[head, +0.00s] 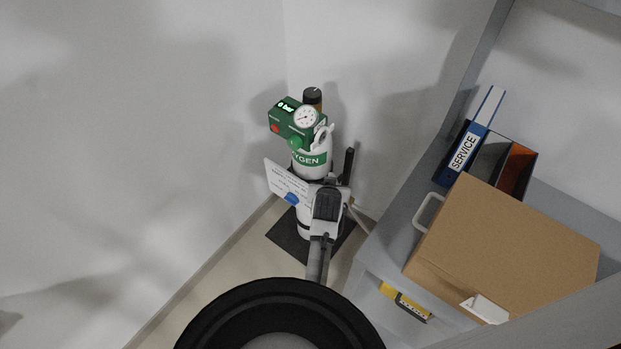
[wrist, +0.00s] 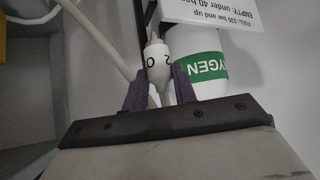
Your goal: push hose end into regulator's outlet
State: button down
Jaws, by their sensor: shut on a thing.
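The white oxygen cylinder (head: 311,168) with a green band stands upright in the corner. Its green regulator (head: 287,118) has a lit display reading 0 bar, a round gauge (head: 306,117), a red button and a green round part below. I cannot make out the outlet for certain. My gripper (head: 331,181) is in front of the cylinder, below the regulator; its fingertips are hard to see there. In the wrist view my gripper (wrist: 159,85) is shut on the white hose end (wrist: 158,62) marked O2, beside the cylinder's green band (wrist: 208,66). The regulator is outside the wrist view.
A printed card (head: 287,183) hangs at the cylinder's left. A black upright bar (head: 349,163) stands at its right. A pale hose (wrist: 100,40) runs past in the wrist view. A grey cabinet on the right carries a cardboard box (head: 505,245) and a SERVICE binder (head: 467,148).

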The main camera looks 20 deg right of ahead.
jog(key=shift+d+r+m+g, duration=0.3)
jog(key=shift+r+m, duration=0.1)
jog(key=shift+m, duration=0.1)
jog(key=s+d+r+m+t+y+p, duration=0.15)
jog(key=d+r+m, duration=0.35)
jog(key=m, duration=0.5)
jog(key=s+d+r+m+t+y+p, duration=0.1)
jog(key=d+r+m+t+y+p, duration=0.1)
jog(key=r+m, duration=0.6)
jog(key=shift+m, duration=0.6)
jog(key=shift+w+a+f+b, duration=0.2)
jog(key=shift+w+a, duration=0.6)
jog(key=shift+w, duration=0.3)
jog(key=shift+w+a+f+b, duration=0.1)
jog(key=shift+w+a+f, duration=0.05)
jog(key=shift+w+a, duration=0.8)
jog(key=shift+w+a, duration=0.5)
jog(key=shift+w, duration=0.4)
jog(key=shift+w+a+r, duration=0.15)
jog(key=shift+w+a, duration=0.15)
jog(key=shift+w, duration=0.05)
jog(key=c, duration=1.1)
grip_release()
jog(key=shift+o, duration=0.3)
